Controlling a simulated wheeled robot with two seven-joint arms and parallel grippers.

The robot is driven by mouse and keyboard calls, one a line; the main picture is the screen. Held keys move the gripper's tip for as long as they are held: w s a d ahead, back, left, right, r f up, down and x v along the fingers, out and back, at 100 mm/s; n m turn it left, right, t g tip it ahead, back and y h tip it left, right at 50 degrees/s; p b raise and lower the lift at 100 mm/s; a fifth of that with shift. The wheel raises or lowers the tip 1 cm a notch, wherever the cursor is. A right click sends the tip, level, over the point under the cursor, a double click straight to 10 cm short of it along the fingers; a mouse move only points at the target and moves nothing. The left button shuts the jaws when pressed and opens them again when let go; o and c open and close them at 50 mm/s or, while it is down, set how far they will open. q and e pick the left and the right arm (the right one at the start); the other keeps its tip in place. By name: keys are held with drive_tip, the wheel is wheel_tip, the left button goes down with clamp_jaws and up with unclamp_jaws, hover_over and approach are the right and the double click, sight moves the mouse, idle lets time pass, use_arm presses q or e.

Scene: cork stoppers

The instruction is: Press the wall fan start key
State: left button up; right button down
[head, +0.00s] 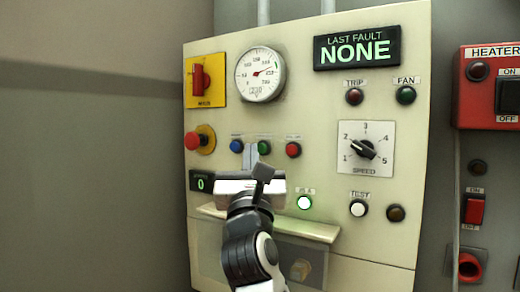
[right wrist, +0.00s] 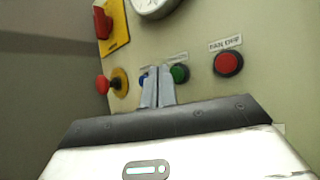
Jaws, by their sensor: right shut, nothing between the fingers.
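A cream control panel (head: 310,110) has a row of a blue button (head: 236,146), a green button (head: 264,147) and a red button (head: 293,150). My left gripper is not in view.
A red emergency knob (head: 192,141) sticks out at the left, under a yellow switch plate (head: 205,80). A ledge (head: 300,228) juts out below. The FAN lamp (head: 405,95) looks dark green; a lower button (head: 304,202) glows. A red heater box (head: 485,85) stands right.

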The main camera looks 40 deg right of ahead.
drive_tip(key=shift+d, duration=0.1)
drive_tip(key=shift+w+d, duration=0.15)
drive_tip(key=shift+d, duration=0.2)
drive_tip(key=shift+w+d+p, duration=0.15)
drive_tip(key=shift+d+p, duration=0.25)
idle(0.7)
drive_tip(key=shift+a, duration=0.15)
drive_tip(key=shift+s+a, duration=0.3)
drive_tip(key=shift+a, duration=0.35)
drive_tip(key=shift+s+a, duration=0.3)
drive_tip(key=shift+a, duration=0.5)
drive_tip(key=shift+s+a, duration=0.35)
drive_tip(key=shift+a, duration=0.4)
drive_tip(key=shift+s+a, duration=0.3)
drive_tip(key=shift+a, duration=0.5)
